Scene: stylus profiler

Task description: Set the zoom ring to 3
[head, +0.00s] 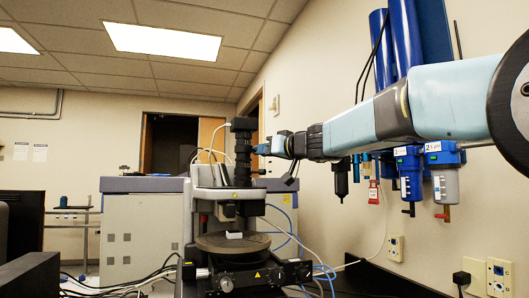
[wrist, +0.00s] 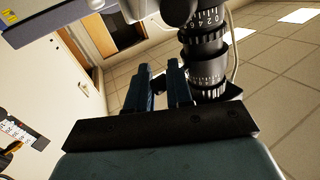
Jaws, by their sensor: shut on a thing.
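The black zoom lens tube (head: 243,150) stands upright on the profiler. In the wrist view the tube shows at the upper right with two numbered bands, an upper ring with white digits (wrist: 206,20) and a lower ring with white marks (wrist: 207,78). Which one is the zoom ring, and its setting, I cannot read for sure. My gripper (head: 262,149) reaches in from the right at the tube's side. Its two blue fingers (wrist: 160,70) are close together, with a small dark part between them beside the lower ring.
The profiler's round stage (head: 233,243) carries a small white block (head: 234,235) below the tube. A grey cabinet (head: 140,225) stands behind. Blue filters (head: 408,175) hang on the right wall. Cables loop around the instrument.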

